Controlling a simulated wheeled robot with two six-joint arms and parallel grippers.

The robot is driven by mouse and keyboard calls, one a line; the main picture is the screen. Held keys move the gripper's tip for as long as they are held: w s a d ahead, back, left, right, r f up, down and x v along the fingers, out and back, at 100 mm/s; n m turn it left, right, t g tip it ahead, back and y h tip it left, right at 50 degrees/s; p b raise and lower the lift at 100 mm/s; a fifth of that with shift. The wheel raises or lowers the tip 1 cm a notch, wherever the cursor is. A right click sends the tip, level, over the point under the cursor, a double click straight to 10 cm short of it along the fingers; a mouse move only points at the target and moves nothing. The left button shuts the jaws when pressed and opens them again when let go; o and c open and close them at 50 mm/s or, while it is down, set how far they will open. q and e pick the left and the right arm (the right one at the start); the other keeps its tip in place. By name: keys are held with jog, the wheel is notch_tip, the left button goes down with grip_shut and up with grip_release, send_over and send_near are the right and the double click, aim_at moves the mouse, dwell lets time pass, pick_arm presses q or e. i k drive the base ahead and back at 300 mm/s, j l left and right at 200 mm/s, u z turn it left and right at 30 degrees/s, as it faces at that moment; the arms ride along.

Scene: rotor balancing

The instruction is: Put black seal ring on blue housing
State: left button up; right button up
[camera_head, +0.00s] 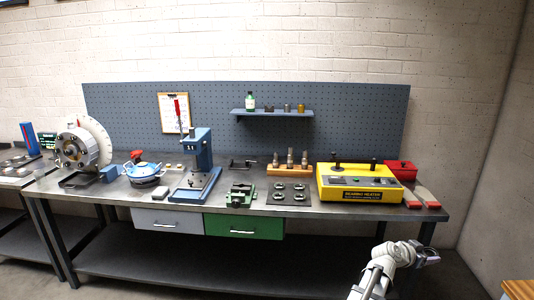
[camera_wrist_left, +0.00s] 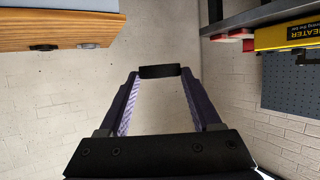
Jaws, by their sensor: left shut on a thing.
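My left gripper (camera_head: 431,258) is low at the right in the head view, in front of the bench and apart from it. In the left wrist view my left gripper (camera_wrist_left: 159,73) is shut on a black piece, likely the black seal ring (camera_wrist_left: 159,71), seen edge-on as a short dark bar between the fingertips. A round blue part, likely the blue housing (camera_head: 146,170), sits on the left part of the bench, far from this gripper. Its details are too small to tell. My right gripper is not in view.
The bench (camera_head: 300,208) holds a blue press (camera_head: 197,150), a green vise (camera_head: 239,195), a dark plate (camera_head: 289,193) with several rings, and a yellow bearing heater (camera_head: 358,185). A wooden-edged surface (camera_wrist_left: 60,35) shows at upper left in the wrist view. The space around the gripper is clear.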

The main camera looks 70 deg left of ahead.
aim_at(142, 165)
jog(key=k+j+u, duration=0.1)
jog(key=j+u, duration=1.15)
jog(key=j, duration=0.65)
jog(key=i+j+u, duration=0.15)
jog(key=j, duration=0.75)
jog(key=i+j+u, duration=0.1)
jog(key=j, duration=0.35)
jog(key=i+j+u, duration=0.1)
jog(key=j, duration=0.35)
